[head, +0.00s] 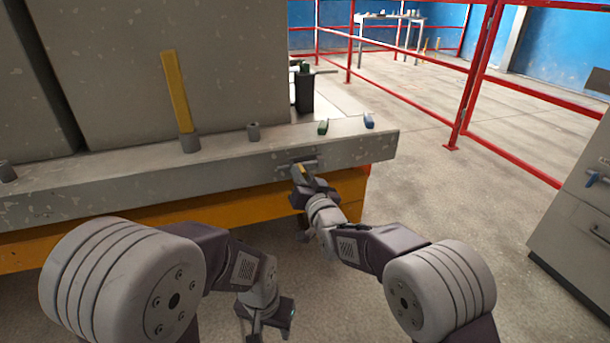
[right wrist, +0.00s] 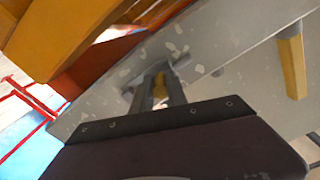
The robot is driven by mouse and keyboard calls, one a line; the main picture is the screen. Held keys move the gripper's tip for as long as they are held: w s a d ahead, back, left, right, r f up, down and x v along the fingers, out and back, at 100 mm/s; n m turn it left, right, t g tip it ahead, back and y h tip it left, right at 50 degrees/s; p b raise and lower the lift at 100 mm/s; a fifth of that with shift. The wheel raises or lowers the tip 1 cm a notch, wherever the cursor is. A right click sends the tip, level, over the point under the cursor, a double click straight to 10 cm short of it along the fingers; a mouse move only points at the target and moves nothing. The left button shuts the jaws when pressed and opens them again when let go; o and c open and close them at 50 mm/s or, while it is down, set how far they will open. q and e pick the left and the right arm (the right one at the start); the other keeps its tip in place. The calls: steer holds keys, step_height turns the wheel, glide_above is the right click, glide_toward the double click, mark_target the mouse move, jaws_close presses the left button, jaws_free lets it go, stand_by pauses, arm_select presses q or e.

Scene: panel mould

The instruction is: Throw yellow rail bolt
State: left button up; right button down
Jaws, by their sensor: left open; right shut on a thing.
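The yellow rail bolt (head: 301,169) shows as a small yellow handle below a short grey barrel on the front face of the grey rail. In the right wrist view the yellow handle (right wrist: 160,88) sits between the fingers, with the grey barrel just beyond. My right gripper (head: 300,174) is shut on this handle; its fingers (right wrist: 159,92) partly hide it. My left gripper (head: 267,328) is open and empty, low in front of the orange beam and apart from the rail.
A yellow post (head: 176,90) stands in a grey socket on the grey rail (head: 230,159). An orange beam (head: 240,206) runs beneath. Red railings and a grey cabinet (head: 577,215) stand right; floor between is clear.

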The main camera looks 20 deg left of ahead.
steer(key=c, duration=1.5)
jaws_free()
steer(key=shift+s+a, duration=0.1)
steer(key=shift+a, duration=0.1)
steer(key=shift+o, duration=0.9)
steer(key=shift+s+a, duration=0.1)
steer(key=v, duration=0.9)
